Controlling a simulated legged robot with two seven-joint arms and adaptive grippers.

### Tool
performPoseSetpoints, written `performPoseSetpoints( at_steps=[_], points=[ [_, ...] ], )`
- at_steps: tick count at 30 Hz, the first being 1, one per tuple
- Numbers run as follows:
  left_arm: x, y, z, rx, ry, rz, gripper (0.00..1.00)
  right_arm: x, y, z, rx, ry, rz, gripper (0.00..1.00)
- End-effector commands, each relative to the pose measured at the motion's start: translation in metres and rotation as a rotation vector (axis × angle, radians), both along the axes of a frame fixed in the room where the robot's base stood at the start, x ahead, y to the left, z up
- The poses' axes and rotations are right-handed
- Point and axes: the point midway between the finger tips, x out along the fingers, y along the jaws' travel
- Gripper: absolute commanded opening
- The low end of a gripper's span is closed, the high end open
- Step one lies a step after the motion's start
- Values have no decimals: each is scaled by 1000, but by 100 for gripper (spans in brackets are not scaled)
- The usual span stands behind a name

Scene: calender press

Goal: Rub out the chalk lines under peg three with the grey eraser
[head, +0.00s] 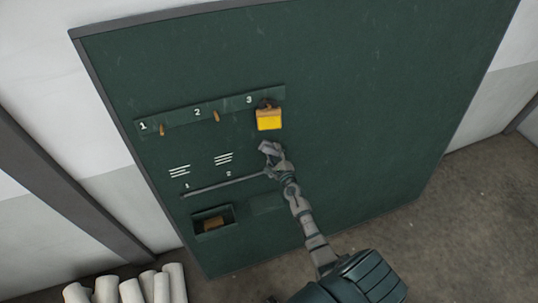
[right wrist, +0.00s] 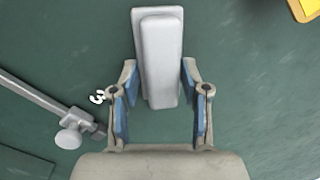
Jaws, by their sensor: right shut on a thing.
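My right gripper (head: 272,157) is in front of the green board, below peg three. It is shut on the grey eraser (right wrist: 157,60), which sticks out ahead between the blue finger pads and also shows in the head view (head: 268,147). The eraser is at or close to the board; whether it touches cannot be told. A yellow block-like thing (head: 269,119) hangs at peg three, above the gripper. The painted 3 (right wrist: 97,97) of the lower row shows left of the fingers. No chalk lines show under peg three; the gripper and eraser hide part of that spot. My left gripper is out of view.
White chalk lines are under peg one (head: 180,171) and peg two (head: 223,158). A thin grey rail (head: 225,184) runs below them, ending near my gripper. A dark box (head: 212,220) with a brown thing inside is lower left. White rolls (head: 130,290) stand on the floor.

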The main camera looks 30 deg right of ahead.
Motion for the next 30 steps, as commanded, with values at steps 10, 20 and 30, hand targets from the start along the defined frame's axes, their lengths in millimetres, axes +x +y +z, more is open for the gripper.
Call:
performPoseSetpoints(
  at_steps=[10, 20, 30],
  points=[
    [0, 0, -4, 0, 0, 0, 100, -5, -19, 1, -2, -2, -2, 18],
    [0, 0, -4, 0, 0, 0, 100, -12, -35, 2, -1, -1, -1, 18],
    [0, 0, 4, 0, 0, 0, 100, -4, -13, 3, 0, -3, -1, 18]
  ],
)
